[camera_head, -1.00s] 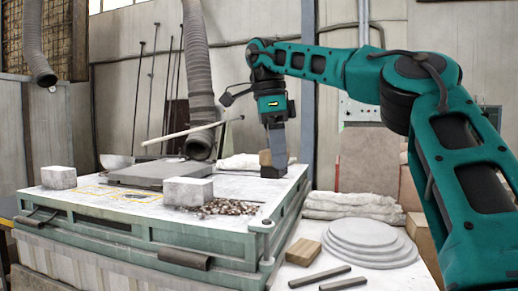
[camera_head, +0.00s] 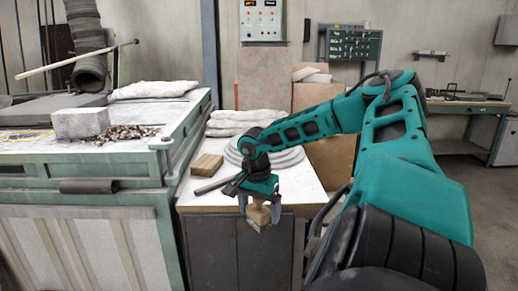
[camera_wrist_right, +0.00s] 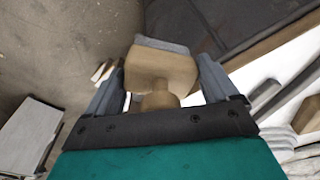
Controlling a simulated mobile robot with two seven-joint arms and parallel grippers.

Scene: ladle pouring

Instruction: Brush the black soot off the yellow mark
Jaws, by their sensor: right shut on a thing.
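A wooden brush (camera_head: 258,214) with a grey lower edge is held in my right gripper (camera_head: 258,202), in front of the side table's front edge. In the right wrist view the brush (camera_wrist_right: 163,68) sits between both fingers of the gripper (camera_wrist_right: 160,88), its round wooden handle toward the palm. The pale top of the green-framed bench (camera_head: 130,183) shows at left. My left gripper is out of view.
A grey block (camera_head: 80,123) and a pile of brown bits (camera_head: 125,134) lie on the bench. The side table (camera_head: 312,190) bears a wooden block (camera_head: 207,165), a dark bar (camera_head: 212,185) and stacked round plates (camera_head: 285,160). Open floor lies at right.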

